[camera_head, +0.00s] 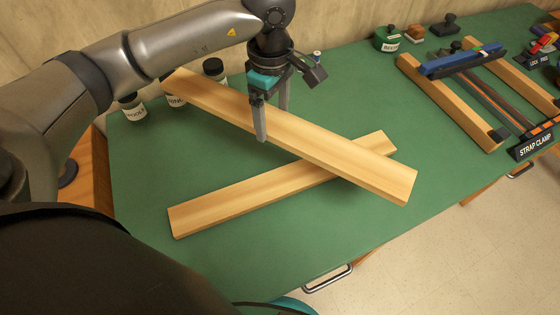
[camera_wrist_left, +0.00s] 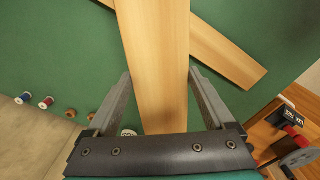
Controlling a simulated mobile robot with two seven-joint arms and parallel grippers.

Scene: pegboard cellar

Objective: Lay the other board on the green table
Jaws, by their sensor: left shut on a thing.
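Two pale wooden boards cross on the green table (camera_head: 330,250). The lower board (camera_head: 230,203) lies flat on the table, slanting up to the right. The upper board (camera_head: 350,165) passes over it from back left to front right. My left gripper (camera_head: 272,120) is shut on the upper board, one finger on each long side. In the left wrist view the upper board (camera_wrist_left: 158,50) runs between the fingers, and the lower board (camera_wrist_left: 225,55) shows beyond it. I cannot tell whether the two boards touch. My right gripper is not in view.
Labelled jars (camera_head: 133,107) stand at the back left, close to the upper board's far end. A green-labelled jar (camera_head: 387,40) and small blocks stand at the back. A strap clamp set with wooden rails (camera_head: 450,100) fills the right side. The table's front strip is clear.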

